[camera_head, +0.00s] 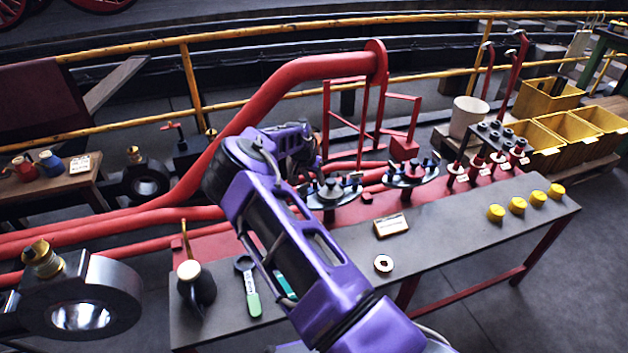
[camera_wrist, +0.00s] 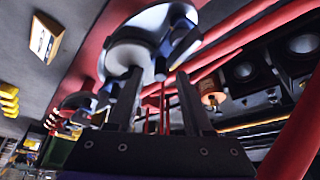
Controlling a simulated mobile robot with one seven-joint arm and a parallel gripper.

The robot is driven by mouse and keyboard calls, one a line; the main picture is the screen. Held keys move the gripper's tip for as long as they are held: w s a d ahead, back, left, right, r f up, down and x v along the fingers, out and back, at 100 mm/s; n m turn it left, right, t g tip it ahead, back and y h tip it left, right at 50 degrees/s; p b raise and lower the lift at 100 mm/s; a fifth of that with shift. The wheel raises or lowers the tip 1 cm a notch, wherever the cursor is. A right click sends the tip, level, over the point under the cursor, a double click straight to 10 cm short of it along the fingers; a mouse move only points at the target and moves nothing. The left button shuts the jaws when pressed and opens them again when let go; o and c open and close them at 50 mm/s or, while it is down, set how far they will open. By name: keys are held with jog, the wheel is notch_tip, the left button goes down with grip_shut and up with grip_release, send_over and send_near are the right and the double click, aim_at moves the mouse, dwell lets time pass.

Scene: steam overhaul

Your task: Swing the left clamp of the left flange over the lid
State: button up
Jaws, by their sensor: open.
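The left flange (camera_head: 333,196) is a dark round plate with a raised lid and small clamps around it, on the red pipework behind the bench. My gripper (camera_wrist: 157,72) is open, its two dark fingers apart, close to this flange. In the wrist view the flange (camera_wrist: 150,22) fills the top centre, tilted by the camera angle, with a pale round lid and dark posts. I cannot tell whether a finger touches a clamp. In the head view my purple arm partly hides the flange's left side, and the left clamp is not clear. The right flange (camera_head: 411,176) stands to the right.
A thick red pipe (camera_head: 270,95) arches behind the flange. The grey bench (camera_head: 450,235) holds a small plaque (camera_head: 391,225), a pale ring (camera_head: 383,263), several yellow caps (camera_head: 517,205), a dark oil can (camera_head: 196,288) and a green-handled tool (camera_head: 252,302). The bench's middle right is mostly clear.

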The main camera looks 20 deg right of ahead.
jog(key=shift+f, duration=0.2)
grip_shut()
dwell(0.4)
jog(key=shift+s+f+m+b, duration=0.1)
jog(key=shift+s+m+b, duration=0.05)
jog(key=shift+m+b, duration=0.55)
jog(key=shift+s+m+g+h, duration=0.3)
jog(key=shift+m+g, duration=0.2)
jog(key=shift+m, duration=0.3)
